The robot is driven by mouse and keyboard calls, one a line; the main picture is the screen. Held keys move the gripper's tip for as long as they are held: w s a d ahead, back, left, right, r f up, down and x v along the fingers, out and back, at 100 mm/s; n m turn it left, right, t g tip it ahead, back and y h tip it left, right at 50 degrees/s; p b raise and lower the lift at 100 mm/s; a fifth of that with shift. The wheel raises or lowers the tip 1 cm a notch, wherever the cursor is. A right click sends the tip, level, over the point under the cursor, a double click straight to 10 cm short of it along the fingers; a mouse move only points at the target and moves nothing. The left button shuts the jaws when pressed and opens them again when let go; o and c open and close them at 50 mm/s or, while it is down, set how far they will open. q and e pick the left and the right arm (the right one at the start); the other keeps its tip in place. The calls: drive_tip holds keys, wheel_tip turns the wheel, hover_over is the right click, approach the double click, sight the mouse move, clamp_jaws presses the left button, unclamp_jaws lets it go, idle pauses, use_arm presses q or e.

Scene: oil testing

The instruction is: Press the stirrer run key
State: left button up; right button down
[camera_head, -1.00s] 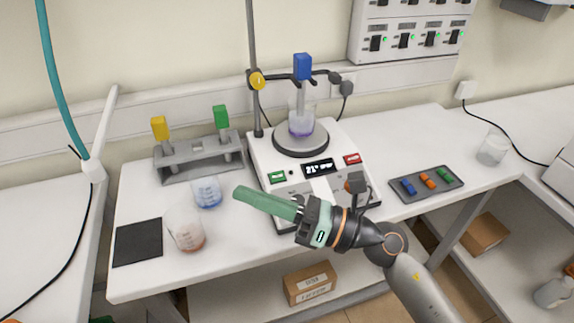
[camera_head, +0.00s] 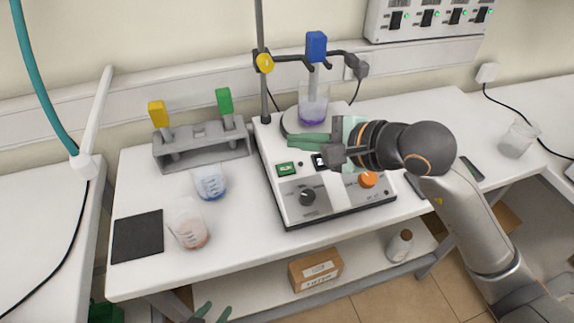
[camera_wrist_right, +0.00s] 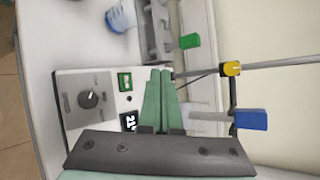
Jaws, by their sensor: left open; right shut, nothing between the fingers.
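The stirrer (camera_head: 335,205) stands on the white bench, with a green run key (camera_head: 286,169) at the left of its sloped panel. The key also shows in the right wrist view (camera_wrist_right: 124,81), left of my fingers. My right gripper (camera_head: 292,140) is shut and empty. Its green fingers hang over the back of the panel, just behind the key in the head view and apart from it in the wrist view. They partly cover the display (camera_head: 319,161) and hide the red key. My left gripper (camera_head: 211,314) is open and empty at the bottom edge, low in front of the bench.
A beaker of purple liquid (camera_head: 313,104) stands on the stirrer plate, near a clamp stand (camera_head: 260,40). A grey rack (camera_head: 203,146) and two beakers (camera_head: 210,183) (camera_head: 188,225) are to the left. A black mat (camera_head: 138,236) lies at the front left.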

drive_tip(key=b, duration=0.5)
approach(281, 164)
drive_tip(key=w+a, duration=0.1)
drive_tip(key=a, duration=0.1)
drive_tip(key=w+a, duration=0.1)
drive_tip(key=a, duration=0.1)
drive_tip(key=shift+w+f, duration=0.25)
drive_tip(key=shift+w, duration=0.05)
drive_tip(key=shift+w+f+b, duration=0.25)
drive_tip(key=shift+f+b, duration=0.2)
drive_tip(key=shift+f, duration=0.1)
idle(1.0)
drive_tip(key=shift+w+a+f+b, duration=0.15)
drive_tip(key=shift+f+b, duration=0.15)
drive_tip(key=shift+b, duration=0.25)
drive_tip(key=shift+w+f+b, duration=0.1)
drive_tip(key=shift+f+b, duration=0.3)
drive_tip(key=shift+b, duration=0.15)
idle(0.4)
drive_tip(key=shift+r, duration=0.1)
drive_tip(key=shift+s+r+p, duration=0.25)
drive_tip(key=shift+r+p, duration=0.2)
drive_tip(key=shift+r, duration=0.25)
